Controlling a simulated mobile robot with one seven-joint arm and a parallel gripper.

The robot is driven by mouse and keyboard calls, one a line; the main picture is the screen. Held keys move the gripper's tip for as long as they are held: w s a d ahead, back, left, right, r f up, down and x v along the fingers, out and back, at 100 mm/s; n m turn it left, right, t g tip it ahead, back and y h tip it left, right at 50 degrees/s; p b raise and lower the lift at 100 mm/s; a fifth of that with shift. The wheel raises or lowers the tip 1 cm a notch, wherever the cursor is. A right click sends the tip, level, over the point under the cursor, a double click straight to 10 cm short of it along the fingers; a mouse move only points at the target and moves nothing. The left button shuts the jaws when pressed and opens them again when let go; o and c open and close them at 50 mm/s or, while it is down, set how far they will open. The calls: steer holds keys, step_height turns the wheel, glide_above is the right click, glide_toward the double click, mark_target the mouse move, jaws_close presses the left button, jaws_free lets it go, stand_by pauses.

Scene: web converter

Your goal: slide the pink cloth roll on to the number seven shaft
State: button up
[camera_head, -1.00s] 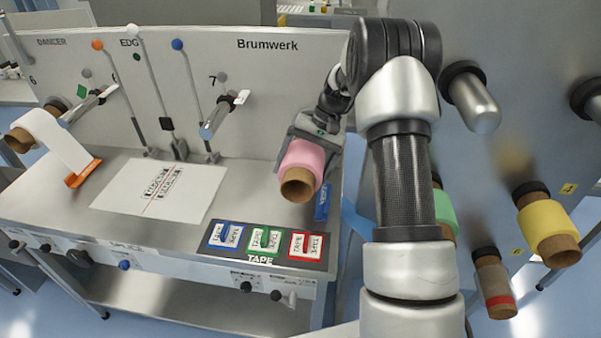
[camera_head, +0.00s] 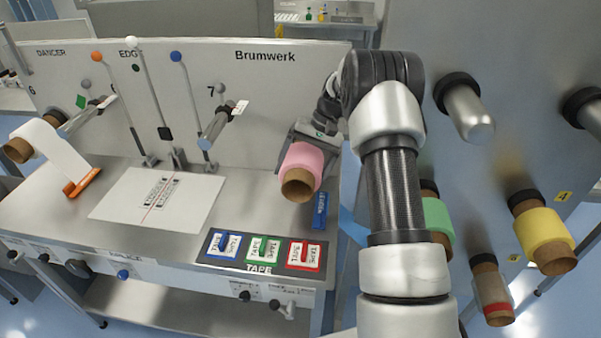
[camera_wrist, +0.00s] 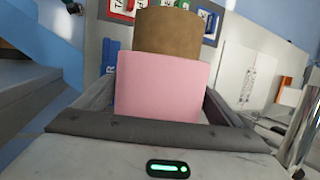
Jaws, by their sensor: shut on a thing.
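The pink cloth roll (camera_head: 303,160) is wound on a brown core whose open end faces the head camera, tilted downward. My gripper (camera_head: 308,146) is shut on it and holds it above the right part of the bench. In the wrist view the pink cloth (camera_wrist: 162,88) sits between the fingers, with the brown core (camera_wrist: 167,32) sticking out beyond. The number seven shaft (camera_head: 214,124) is a bare metal rod jutting from the back panel, under the "7" mark, left of the roll and apart from it.
The bench holds a white printed sheet (camera_head: 158,199), a tape tray (camera_head: 228,262) and a blue item (camera_head: 320,212) below the roll. Levers with blue (camera_head: 176,57) and white (camera_head: 131,43) knobs stand left of the shaft. Green (camera_head: 437,220) and yellow (camera_head: 543,235) rolls hang at right.

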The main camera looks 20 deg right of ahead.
steer(key=shift+w+d+p, duration=0.15)
steer(key=shift+w+d, duration=0.15)
steer(key=shift+w, duration=0.45)
steer(key=shift+w+d+p, duration=0.15)
steer(key=shift+w+d, duration=0.15)
steer(key=shift+w, duration=0.45)
steer(key=o, duration=1.8)
